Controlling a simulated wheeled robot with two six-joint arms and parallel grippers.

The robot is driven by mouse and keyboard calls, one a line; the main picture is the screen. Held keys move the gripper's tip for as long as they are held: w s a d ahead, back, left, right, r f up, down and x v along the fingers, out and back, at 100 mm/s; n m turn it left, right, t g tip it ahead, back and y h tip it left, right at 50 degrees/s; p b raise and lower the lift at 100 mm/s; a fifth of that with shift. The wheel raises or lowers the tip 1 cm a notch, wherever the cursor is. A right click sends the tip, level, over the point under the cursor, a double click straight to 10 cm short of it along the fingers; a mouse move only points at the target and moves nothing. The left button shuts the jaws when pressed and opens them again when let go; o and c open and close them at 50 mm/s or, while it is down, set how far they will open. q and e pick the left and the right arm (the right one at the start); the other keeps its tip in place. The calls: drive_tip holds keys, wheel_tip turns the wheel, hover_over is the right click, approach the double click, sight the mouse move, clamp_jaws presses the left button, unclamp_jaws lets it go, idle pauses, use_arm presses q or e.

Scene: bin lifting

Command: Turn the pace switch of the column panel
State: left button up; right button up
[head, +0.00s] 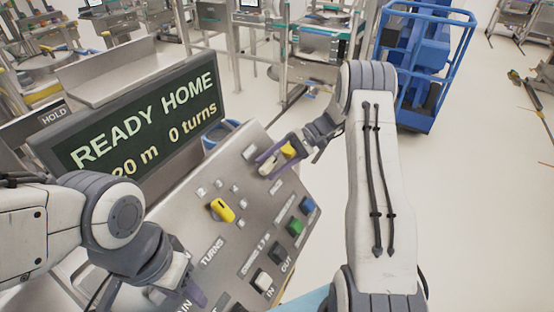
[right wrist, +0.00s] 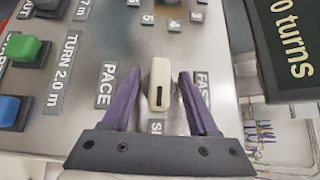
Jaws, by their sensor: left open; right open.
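The column panel (head: 185,235) is a sloped grey metal board in the head view. In the right wrist view the pace switch (right wrist: 160,85) is a cream knob with a dark mark, beside the PACE label (right wrist: 105,85) and a partly hidden FAST label (right wrist: 202,86). My right gripper (right wrist: 158,95) is open, its purple fingers on either side of the knob with gaps showing. In the head view my right gripper (head: 279,158) is at the panel's upper right. My left gripper (head: 180,287) is open and empty near the panel's lower left.
A yellow turns knob (head: 222,210) sits mid-panel. Green (head: 306,205) and blue (head: 295,226) buttons lie along the right side. A display (head: 145,125) reading READY HOME and 0 turns stands behind the panel. A blue cage cart (head: 420,65) stands on open floor beyond.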

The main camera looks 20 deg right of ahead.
drive_tip(key=b+v, duration=0.3)
drive_tip(key=v, duration=0.7)
drive_tip(key=shift+d+r, duration=0.1)
wheel_tip(320, 180, up, 2)
drive_tip(key=n+g+h, duration=0.2)
drive_tip(key=h, duration=0.1)
hover_over(267, 164)
drive_tip(key=s+a+n+h, duration=0.6)
drive_tip(key=s+a+h, duration=0.2)
drive_tip(key=s+a, duration=0.9)
drive_tip(key=s+d+f+n+t, duration=0.1)
drive_tip(key=s+n, duration=0.1)
drive_tip(key=s, duration=0.4)
drive_tip(key=s+f+n+t+h, duration=0.1)
drive_tip(key=s+n+t, duration=0.1)
drive_tip(key=s, duration=0.4)
drive_tip(key=shift+d+n, duration=0.4)
drive_tip(key=shift+n, duration=0.1)
